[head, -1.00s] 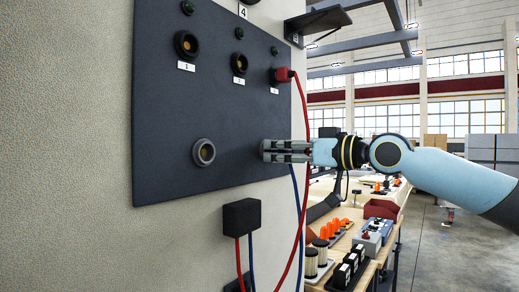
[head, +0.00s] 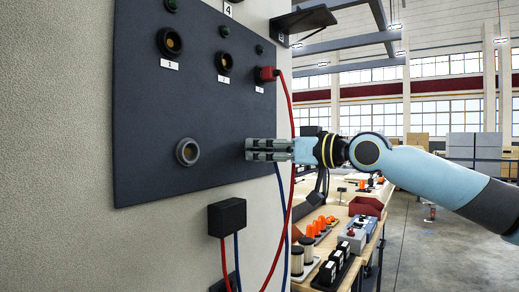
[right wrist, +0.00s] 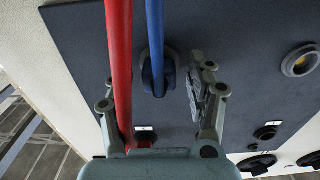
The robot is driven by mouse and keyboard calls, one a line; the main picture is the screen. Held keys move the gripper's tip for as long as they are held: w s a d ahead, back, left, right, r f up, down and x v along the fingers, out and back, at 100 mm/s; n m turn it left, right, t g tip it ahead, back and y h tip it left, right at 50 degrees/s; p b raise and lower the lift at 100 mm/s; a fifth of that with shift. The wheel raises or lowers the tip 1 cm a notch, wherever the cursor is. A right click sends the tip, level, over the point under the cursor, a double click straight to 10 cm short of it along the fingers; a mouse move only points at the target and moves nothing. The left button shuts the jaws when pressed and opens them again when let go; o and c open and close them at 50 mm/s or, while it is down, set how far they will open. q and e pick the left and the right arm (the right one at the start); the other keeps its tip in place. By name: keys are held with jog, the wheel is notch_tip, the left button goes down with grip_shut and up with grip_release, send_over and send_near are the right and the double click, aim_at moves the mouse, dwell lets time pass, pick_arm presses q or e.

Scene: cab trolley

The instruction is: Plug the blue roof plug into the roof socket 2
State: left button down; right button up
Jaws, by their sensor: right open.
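The blue roof plug (right wrist: 158,75) sits against the dark panel in the right wrist view, with its blue cable (right wrist: 155,25) running towards the camera. My right gripper (right wrist: 155,95) is open, with a finger on each side of the plug. In the head view my right gripper (head: 250,150) is at the panel's lower right and hides the plug. The blue cable (head: 281,190) hangs below it. Roof socket 2 (head: 223,63) is the middle one of the upper row and looks empty. My left gripper is not in view.
A red plug (head: 265,74) is in the upper right socket; its red cable (head: 289,180) hangs close by the gripper and crosses the right wrist view (right wrist: 119,60). An empty socket (head: 187,151) is left of the gripper. A black box (head: 227,217) is below the panel (head: 150,120).

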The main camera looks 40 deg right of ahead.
dwell(0.3)
grip_shut()
dwell(0.3)
dwell(0.3)
